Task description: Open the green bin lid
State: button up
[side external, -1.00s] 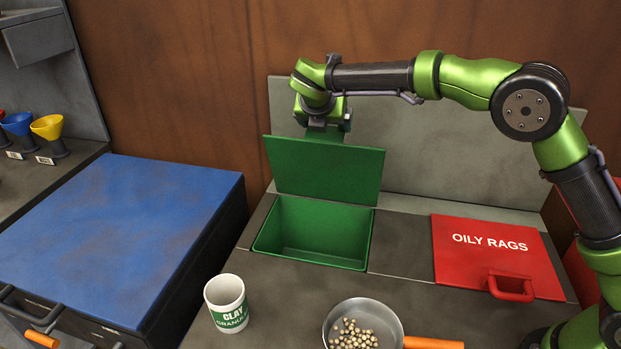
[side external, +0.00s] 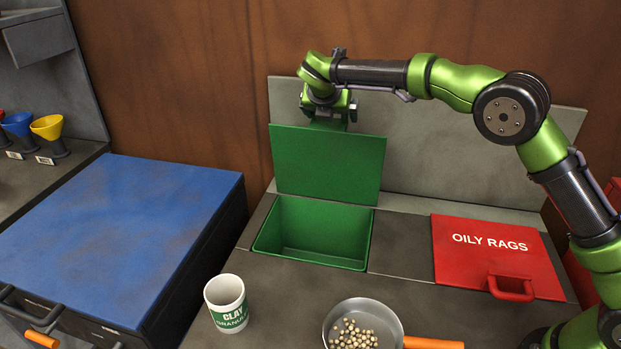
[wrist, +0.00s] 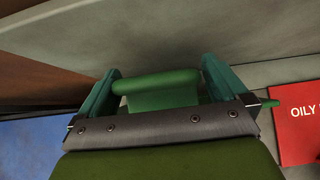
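The green bin lid (side external: 328,165) stands raised, nearly upright, at the back edge of the green bin (side external: 318,232), whose inside shows empty. My gripper (side external: 328,108) is behind the lid's top edge in the side view, its fingers mostly hidden there. In the wrist view my gripper (wrist: 160,85) has its two fingers wide apart, one at each end of the lid's green handle (wrist: 157,82). The handle lies between the fingers; whether they touch it I cannot tell.
A grey panel (side external: 440,150) stands behind the lid. The red OILY RAGS lid (side external: 490,250) is closed at right. A clay granules cup (side external: 227,303) and a pan of pellets (side external: 350,312) with an orange handle stand in front. A blue-topped cabinet (side external: 120,230) is at left.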

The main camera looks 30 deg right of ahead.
jog(key=shift+s+a+r, duration=0.1)
jog(key=shift+s+a, duration=0.05)
jog(key=v, duration=1.6)
jog(key=shift+r, duration=0.35)
jog(key=shift+a, duration=0.1)
jog(key=s+d+f+m+g+y, duration=0.2)
jog(key=s+f+m+y, duration=0.35)
jog(key=m, duration=0.75)
jog(key=s+d+f+m+t+y, duration=0.1)
jog(key=s+d+m, duration=0.3)
jog(key=s+m, duration=0.5)
jog(key=s+d+f+m+t+y, duration=0.1)
jog(key=s+d+f+m+y, duration=0.1)
jog(key=s+m, duration=0.7)
jog(key=shift+s+d+f+t, duration=0.4)
jog(key=shift+s+d, duration=0.7)
jog(key=shift+s, duration=2.35)
